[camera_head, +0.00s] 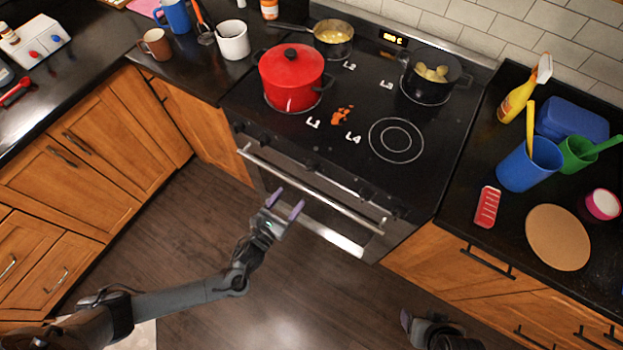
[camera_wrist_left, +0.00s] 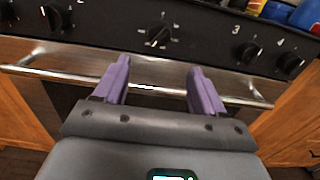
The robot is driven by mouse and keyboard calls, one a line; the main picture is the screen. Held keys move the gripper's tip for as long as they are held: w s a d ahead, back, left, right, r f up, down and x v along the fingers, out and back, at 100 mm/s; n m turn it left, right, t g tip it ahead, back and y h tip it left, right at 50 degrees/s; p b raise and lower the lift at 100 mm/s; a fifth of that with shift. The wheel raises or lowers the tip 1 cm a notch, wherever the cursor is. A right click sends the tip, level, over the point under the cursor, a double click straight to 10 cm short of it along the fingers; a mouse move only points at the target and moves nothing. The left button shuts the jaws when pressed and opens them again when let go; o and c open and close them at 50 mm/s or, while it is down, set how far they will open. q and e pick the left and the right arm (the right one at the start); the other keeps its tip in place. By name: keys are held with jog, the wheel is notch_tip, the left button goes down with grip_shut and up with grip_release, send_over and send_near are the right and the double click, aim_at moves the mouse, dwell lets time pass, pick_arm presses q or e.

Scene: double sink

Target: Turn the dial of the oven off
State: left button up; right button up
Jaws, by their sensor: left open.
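The oven's black control strip (camera_wrist_left: 200,30) carries several black dials. The middle dial (camera_wrist_left: 158,36) has marks around it and sits just beyond my left gripper (camera_wrist_left: 158,68) in the left wrist view. How far it is turned is hard to read. In the head view the middle dial (camera_head: 312,165) is small on the oven's front edge. My left gripper (camera_head: 287,198) is open and empty, with its purple fingers pointing at the oven front, apart from the dial. My right gripper (camera_head: 408,320) is partly in view at the bottom, and its jaws are unclear.
A metal oven handle (camera_head: 310,190) runs across the front below the dials, close to my left fingers. A red pot (camera_head: 291,77), a pan (camera_head: 332,38) and a black pot (camera_head: 432,75) stand on the stovetop. The floor (camera_head: 200,230) in front is mostly clear.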

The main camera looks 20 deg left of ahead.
aim_at(311, 167)
pick_arm(q)
jog(key=b+x, duration=0.1)
jog(key=x, duration=1)
jog(key=shift+w+r+b, duration=0.2)
jog(key=shift+w+b, duration=0.15)
jog(key=shift+w, duration=0.05)
jog(key=shift+c, duration=0.4)
jog(key=c, duration=1)
